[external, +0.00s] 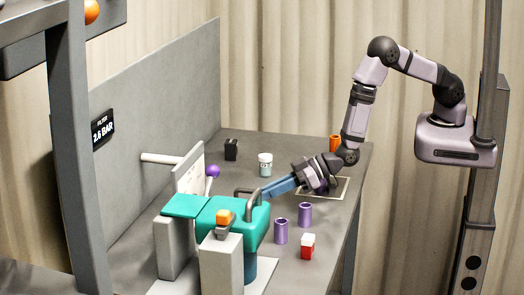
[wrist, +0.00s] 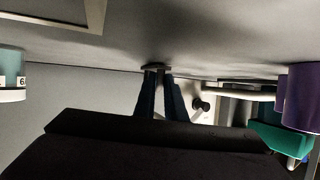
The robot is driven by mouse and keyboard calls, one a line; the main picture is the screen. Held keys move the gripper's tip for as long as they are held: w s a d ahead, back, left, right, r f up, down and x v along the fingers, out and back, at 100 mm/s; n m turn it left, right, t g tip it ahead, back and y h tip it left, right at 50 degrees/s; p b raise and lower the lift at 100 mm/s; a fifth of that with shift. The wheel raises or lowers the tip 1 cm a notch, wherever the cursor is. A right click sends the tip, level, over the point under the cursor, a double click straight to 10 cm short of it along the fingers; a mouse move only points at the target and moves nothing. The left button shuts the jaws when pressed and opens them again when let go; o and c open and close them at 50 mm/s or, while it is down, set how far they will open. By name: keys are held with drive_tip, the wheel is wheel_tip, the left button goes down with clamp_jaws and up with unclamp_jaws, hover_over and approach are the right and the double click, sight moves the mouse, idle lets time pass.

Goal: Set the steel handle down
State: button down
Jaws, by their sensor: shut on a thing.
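My gripper (external: 268,192) reaches down and left with its blue fingers over the right end of the teal tank unit (external: 185,207). It is shut on the steel handle (external: 249,204), a bent grey bar at the fingertips, just over the teal top. Whether the handle touches the teal top cannot be told. In the wrist view, the blue fingers of my gripper (wrist: 160,85) converge on the handle (wrist: 156,67), seen only as a small grey piece at the tips. Part of the teal unit (wrist: 280,137) shows at the right there.
Two purple cylinders (external: 305,214) and a red-and-white block (external: 307,246) stand right of the tank. A white-capped jar (external: 265,166) and a black block (external: 231,149) stand behind.

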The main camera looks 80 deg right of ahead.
drive_tip(key=shift+f, duration=0.2)
drive_tip(key=c, duration=1.8)
unclamp_jaws()
drive_tip(key=shift+r, duration=0.1)
drive_tip(key=shift+r, duration=0.15)
drive_tip(key=b+v, duration=0.3)
drive_tip(key=v, duration=0.9)
